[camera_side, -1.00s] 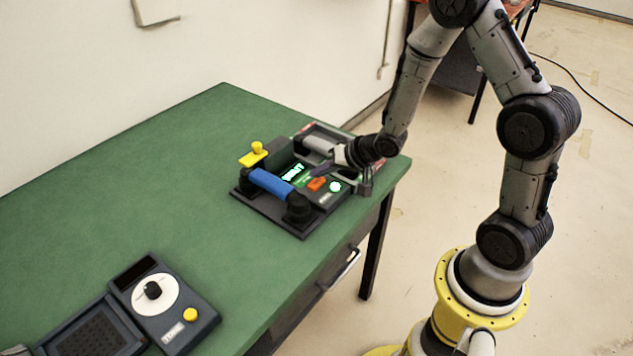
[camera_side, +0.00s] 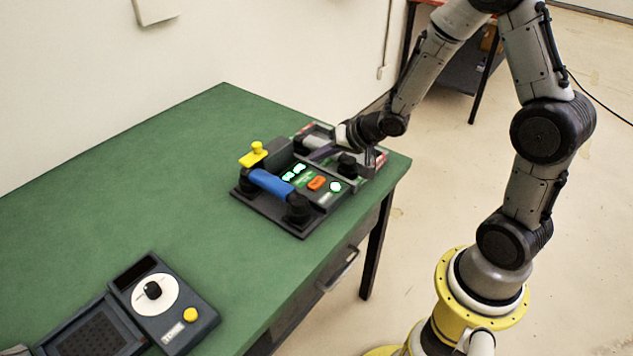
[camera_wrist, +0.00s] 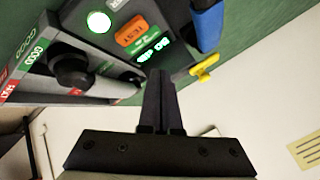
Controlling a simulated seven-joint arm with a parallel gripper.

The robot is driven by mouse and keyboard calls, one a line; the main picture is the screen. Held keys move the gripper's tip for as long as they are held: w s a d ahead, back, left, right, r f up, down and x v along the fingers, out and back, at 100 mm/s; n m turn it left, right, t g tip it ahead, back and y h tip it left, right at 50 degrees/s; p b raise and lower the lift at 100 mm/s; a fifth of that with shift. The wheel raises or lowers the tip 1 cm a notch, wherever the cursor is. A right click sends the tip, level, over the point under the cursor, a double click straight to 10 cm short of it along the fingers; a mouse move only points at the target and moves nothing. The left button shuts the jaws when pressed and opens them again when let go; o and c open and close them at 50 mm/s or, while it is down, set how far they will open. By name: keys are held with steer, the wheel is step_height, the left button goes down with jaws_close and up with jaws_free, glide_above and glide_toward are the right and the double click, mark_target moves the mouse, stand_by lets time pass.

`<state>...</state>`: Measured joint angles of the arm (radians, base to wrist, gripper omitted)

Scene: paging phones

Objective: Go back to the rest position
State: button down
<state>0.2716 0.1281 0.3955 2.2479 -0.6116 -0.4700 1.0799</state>
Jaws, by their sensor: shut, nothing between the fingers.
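My gripper (camera_side: 318,154) is shut and empty, just above the right part of the dark phone station. In the wrist view its fingers (camera_wrist: 159,78) are together, pointing toward the panel, apart from any button as far as I can tell. In the wrist view the orange button (camera_wrist: 131,31) reads TEST, beside a lit green display (camera_wrist: 154,51).
A dark dial unit (camera_side: 190,313) with a white dial and yellow button sits at the front left. The green table (camera_side: 130,190) between is clear.

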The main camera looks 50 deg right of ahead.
stand_by(0.5)
step_height(320, 180, up, 12)
steer(key=a+n+t, duration=0.1)
steer(key=a+t, duration=0.2)
steer(key=s+r+n+h, duration=0.1)
steer(key=s+r+h, duration=0.1)
steer(key=s+r, duration=0.6)
steer(key=s+a+f+n+g, duration=0.1)
steer(key=s+f+n+g, duration=0.1)
steer(key=s, duration=0.7)
steer(key=s+a+f+n+g+y, duration=0.1)
steer(key=s+f+n+g, duration=0.1)
steer(key=s, duration=0.6)
steer(key=n+g, duration=0.1)
steer(key=g, duration=0.1)
steer(key=shift+s+a+f+n+g, duration=0.2)
steer(key=shift+s+a+n+g, duration=0.1)
steer(key=shift+s+a+n, duration=0.1)
